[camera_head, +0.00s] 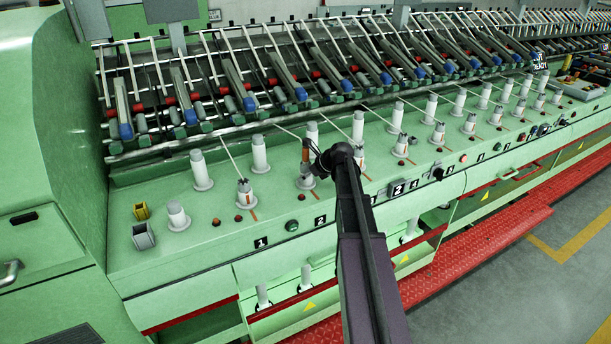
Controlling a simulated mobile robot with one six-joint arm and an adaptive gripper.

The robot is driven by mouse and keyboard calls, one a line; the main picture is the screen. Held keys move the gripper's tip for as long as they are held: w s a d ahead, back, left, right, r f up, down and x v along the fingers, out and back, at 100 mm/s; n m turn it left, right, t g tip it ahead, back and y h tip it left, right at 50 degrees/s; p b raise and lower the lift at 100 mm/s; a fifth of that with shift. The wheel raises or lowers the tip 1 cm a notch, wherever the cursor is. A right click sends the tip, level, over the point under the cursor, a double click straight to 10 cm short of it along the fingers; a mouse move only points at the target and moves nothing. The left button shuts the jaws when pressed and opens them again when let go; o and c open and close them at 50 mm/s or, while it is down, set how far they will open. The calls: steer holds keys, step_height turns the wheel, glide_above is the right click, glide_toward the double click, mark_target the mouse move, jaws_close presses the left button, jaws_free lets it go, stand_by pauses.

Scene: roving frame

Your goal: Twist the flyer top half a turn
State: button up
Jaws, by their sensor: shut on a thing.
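A row of pale flyer tops stands along the green roving frame (160,262). My arm comes up from the bottom of the camera_head view, and its dark wrist bends to the left above station 2. My gripper (310,163) is at the flyer top (306,182) behind the number 2 label and is shut on it. The gripper and wrist hide part of this flyer top, so the exact finger contact is hard to see. A strip of orange-brown shows just above the grip. Another flyer top (245,195), at station 1, stands to the left with a strand running up from it.
Taller pale posts (259,155) stand behind the front row. A short pale post (177,216) and two small holders, yellow (142,211) and grey (143,236), are at the left. Drafting arms with red and blue rollers (248,104) slope behind. A red step (480,255) runs along the front.

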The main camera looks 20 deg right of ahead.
steer(key=shift+m+t+h, duration=0.3)
steer(key=shift+m+h, duration=0.3)
steer(key=shift+m, duration=0.3)
steer(key=shift+m+h, duration=0.9)
steer(key=shift+m, duration=0.3)
steer(key=o, duration=1.1)
steer(key=shift+o, duration=0.2)
steer(key=shift+n+y, duration=0.9)
steer(key=shift+n, duration=0.3)
